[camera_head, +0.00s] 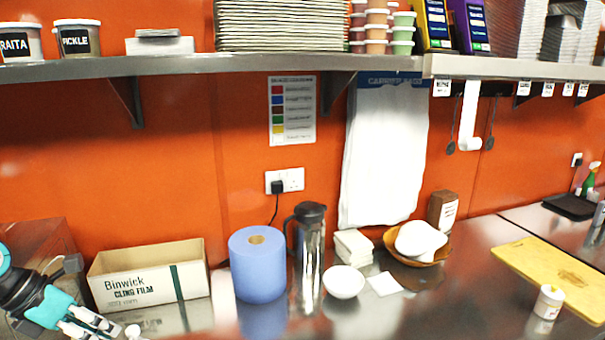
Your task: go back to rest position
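My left gripper (105,332) is at the lower left corner, in front of the cling film box and low over the steel counter. Its two pale fingers show with a gap between them, and I see nothing held there. The picture's bottom edge cuts off part of it. A small white round thing (133,332) shows just beside the fingertips; I cannot tell what it is. My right gripper is not in view.
A cling film box (135,288), blue paper roll (257,270), steel jug (308,245), white bowl (343,282) and wooden bowl (437,257) stand along the counter. A yellow board (540,265) and small tub (548,301) are right. A loaded shelf (300,64) runs above.

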